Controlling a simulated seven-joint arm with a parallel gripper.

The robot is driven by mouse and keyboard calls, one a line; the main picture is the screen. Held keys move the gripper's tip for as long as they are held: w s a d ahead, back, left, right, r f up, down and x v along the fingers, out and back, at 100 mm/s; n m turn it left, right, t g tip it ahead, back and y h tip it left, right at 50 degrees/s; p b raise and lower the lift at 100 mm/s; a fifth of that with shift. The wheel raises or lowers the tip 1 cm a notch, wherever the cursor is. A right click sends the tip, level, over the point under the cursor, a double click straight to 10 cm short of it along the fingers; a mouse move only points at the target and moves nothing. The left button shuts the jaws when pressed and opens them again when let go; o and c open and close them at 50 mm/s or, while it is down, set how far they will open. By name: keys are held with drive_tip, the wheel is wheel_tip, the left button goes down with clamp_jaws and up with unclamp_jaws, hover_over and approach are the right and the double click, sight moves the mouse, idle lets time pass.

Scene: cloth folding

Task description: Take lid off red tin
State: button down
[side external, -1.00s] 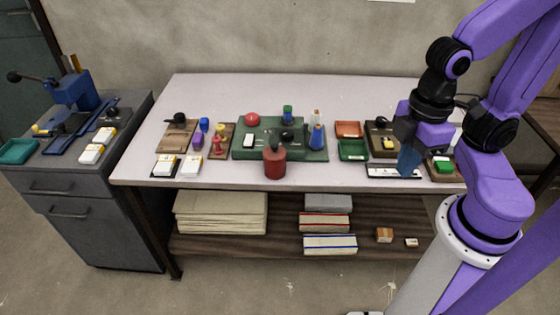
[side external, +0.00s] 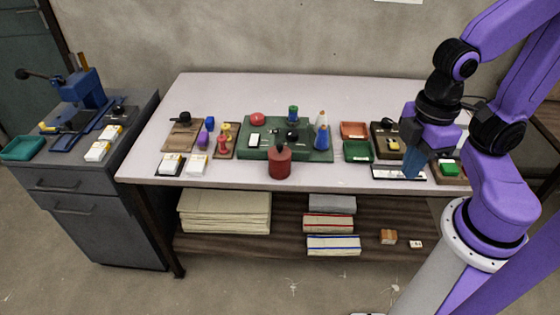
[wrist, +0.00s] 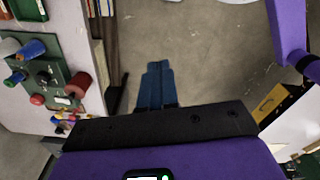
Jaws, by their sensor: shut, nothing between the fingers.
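The red tin (side external: 280,165) stands upright at the front middle of the table, partly in front of the green board. Its top is dark red with a small dark knob, so the lid (side external: 279,149) appears to be on. In the wrist view the red tin (wrist: 79,86) shows at the left near the table edge. My gripper (side external: 411,174) is well to the right of the tin, pointing down over the white tray at the table's front right. In the wrist view its blue fingers (wrist: 158,68) are together with nothing between them.
The green board (side external: 245,153) behind the tin holds a red round piece (side external: 257,118) and other small parts. A blue cone-shaped bottle (side external: 321,138) stands to the tin's right. Red (side external: 354,131) and green (side external: 357,152) trays lie between the board and my gripper.

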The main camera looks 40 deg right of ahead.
drive_tip(key=c, duration=0.9)
unclamp_jaws()
drive_tip(key=shift+w, duration=0.1)
drive_tip(key=n, duration=0.5)
hover_over(280, 145)
wheel_tip(280, 145, down, 3)
wheel_tip(280, 145, down, 16)
drive_tip(key=shift+f, duration=0.15)
